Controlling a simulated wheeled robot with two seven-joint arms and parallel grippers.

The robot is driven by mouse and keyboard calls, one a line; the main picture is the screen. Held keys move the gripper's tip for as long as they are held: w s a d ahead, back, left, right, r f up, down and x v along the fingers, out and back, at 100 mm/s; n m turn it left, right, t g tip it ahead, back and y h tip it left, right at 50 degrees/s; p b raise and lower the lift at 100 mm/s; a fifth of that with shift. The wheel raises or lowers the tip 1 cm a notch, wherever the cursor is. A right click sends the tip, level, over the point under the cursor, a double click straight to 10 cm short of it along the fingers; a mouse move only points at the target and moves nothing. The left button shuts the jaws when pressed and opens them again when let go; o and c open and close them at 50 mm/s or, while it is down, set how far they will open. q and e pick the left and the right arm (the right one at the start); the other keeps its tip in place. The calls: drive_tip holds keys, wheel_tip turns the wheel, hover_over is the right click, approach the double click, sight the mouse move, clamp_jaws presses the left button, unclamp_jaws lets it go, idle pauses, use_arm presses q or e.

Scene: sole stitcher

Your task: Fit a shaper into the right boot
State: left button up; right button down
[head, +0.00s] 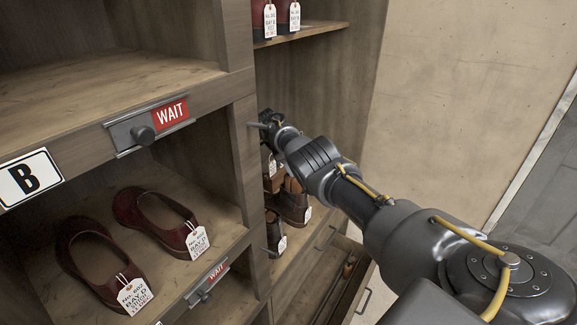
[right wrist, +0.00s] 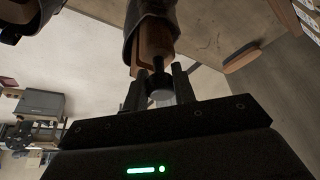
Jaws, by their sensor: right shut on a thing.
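My right gripper (head: 268,124) is inside the right-hand cubby in the head view, small and partly hidden by its own wrist. A second dark boot (right wrist: 28,12) shows at the top left there. In the head view, dark brown boots (head: 293,205) with tags stand on the cubby shelf below my gripper, partly covered by the arm. My left gripper is out of view.
Dark red shoes (head: 165,222) with tags lie in the left cubby. A wooden upright (head: 240,150) separates it from the boots' cubby. Tagged red footwear (head: 288,15) stands on the shelf above. An open drawer (head: 362,300) is below. WAIT signs (head: 170,113) mark the shelf fronts.

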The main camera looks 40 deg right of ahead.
drive_tip(key=shift+f+b, duration=1.2)
drive_tip(key=shift+f, duration=0.65)
drive_tip(key=shift+s, duration=0.1)
drive_tip(key=c, duration=1.1)
unclamp_jaws()
drive_tip(key=shift+o, duration=0.2)
drive_tip(key=shift+r, duration=0.1)
drive_tip(key=shift+a+r, duration=0.1)
drive_tip(key=shift+r, duration=0.2)
drive_tip(key=b+v, duration=0.1)
drive_tip(key=v, duration=0.9)
drive_tip(key=shift+b, duration=0.35)
